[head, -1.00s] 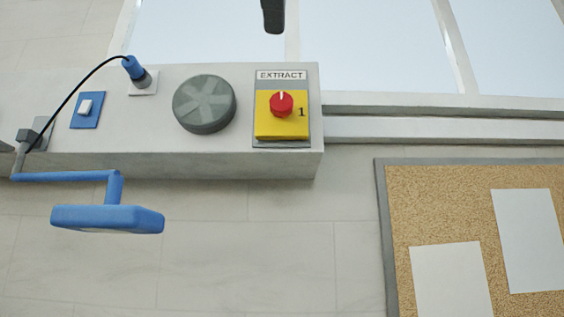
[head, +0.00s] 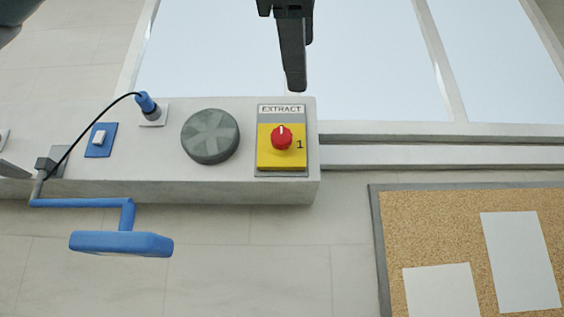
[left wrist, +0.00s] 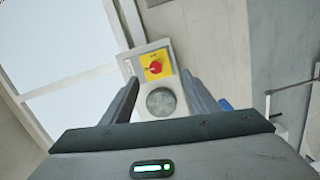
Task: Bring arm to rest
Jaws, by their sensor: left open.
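My left gripper (head: 294,62) hangs in from the top of the head view, seen nearly edge-on. Its tip appears just above the EXTRACT label, apart from the red knob. In the left wrist view its two fingers (left wrist: 160,77) are spread with nothing between them. Beyond them show the red knob (left wrist: 155,67) on its yellow plate and the round grey dial (left wrist: 161,101). In the head view the red knob (head: 281,138) has its white mark pointing up, with a "1" to its right. My right gripper is not in view.
A grey box (head: 270,192) carries the grey dial (head: 210,136), a blue switch (head: 100,139) and a blue plug (head: 147,103) with a black cable. A blue padded arm (head: 122,244) juts out below. A cork board (head: 430,235) with papers is at lower right.

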